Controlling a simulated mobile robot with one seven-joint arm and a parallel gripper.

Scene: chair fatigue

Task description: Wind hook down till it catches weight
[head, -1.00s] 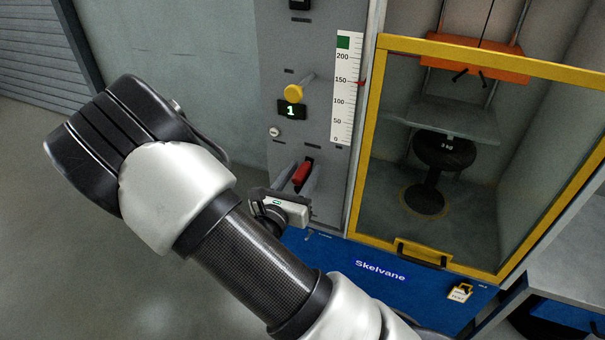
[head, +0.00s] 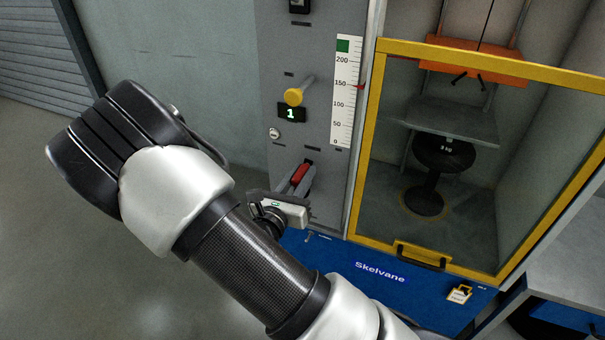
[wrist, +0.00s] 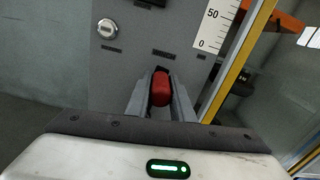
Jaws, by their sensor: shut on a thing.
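My gripper (head: 296,186) is at the grey front panel, its fingers shut on a red handle (head: 301,172). In the wrist view the red handle (wrist: 161,87) sits between the two grey fingers.
A white scale (head: 343,100) has a red pointer (head: 360,87) near 150. A yellow knob (head: 293,97) sits above a display reading 1 (head: 292,114). The yellow window frame (head: 359,180) stands just right of the panel. Open floor lies to the left.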

